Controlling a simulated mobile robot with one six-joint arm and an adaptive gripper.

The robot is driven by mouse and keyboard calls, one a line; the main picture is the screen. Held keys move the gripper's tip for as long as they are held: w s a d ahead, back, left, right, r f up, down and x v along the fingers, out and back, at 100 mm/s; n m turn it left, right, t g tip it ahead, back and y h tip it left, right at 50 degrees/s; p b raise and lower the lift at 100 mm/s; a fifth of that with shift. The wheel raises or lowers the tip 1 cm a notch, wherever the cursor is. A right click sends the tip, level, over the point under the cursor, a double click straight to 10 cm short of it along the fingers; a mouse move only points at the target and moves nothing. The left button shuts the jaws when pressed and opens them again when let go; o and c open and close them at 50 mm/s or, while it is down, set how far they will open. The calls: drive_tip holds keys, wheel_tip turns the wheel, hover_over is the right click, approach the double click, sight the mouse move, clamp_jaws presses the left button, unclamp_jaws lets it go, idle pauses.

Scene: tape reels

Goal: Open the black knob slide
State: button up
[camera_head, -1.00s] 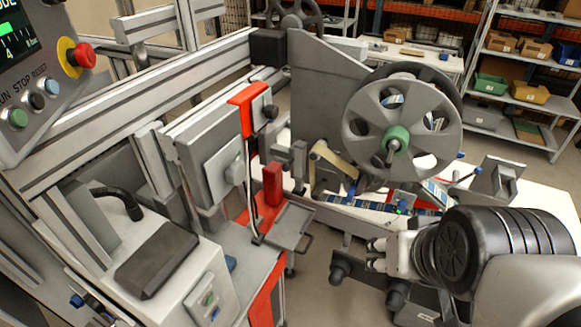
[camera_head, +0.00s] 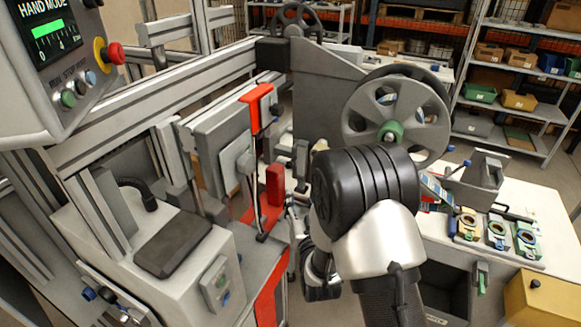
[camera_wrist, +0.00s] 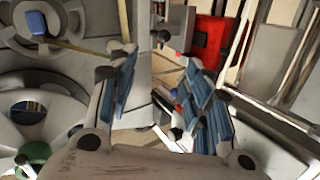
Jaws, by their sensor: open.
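My gripper (camera_wrist: 158,62) is open in the wrist view, its two blue-padded fingers apart with nothing held between them. In the head view it is mostly hidden behind my black and silver arm, near the red block (camera_head: 275,186). A small black knob (camera_head: 275,109) sits on the grey and red bracket of the machine, above and left of my arm. I cannot tell for sure whether this is the knob of the slide. A dark round knob (camera_wrist: 163,37) also shows beyond the fingertips in the wrist view. The slide itself is not clearly visible.
A large grey reel (camera_head: 427,118) with a green hub (camera_head: 390,131) stands behind my arm. A control panel (camera_head: 60,75) is at the upper left. A white table (camera_head: 545,205) with several small fixtures lies to the right. Machine frames crowd the left side.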

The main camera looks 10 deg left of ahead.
sight(290, 167)
drive_tip(key=x, duration=0.5)
drive_tip(key=b+x, duration=0.1)
drive_tip(key=x, duration=0.5)
drive_tip(key=b+x, duration=0.1)
drive_tip(key=x, duration=0.5)
drive_tip(key=shift+s+a+f, duration=0.15)
drive_tip(key=shift+a, duration=0.2)
drive_tip(key=shift+c, duration=0.5)
clamp_jaws()
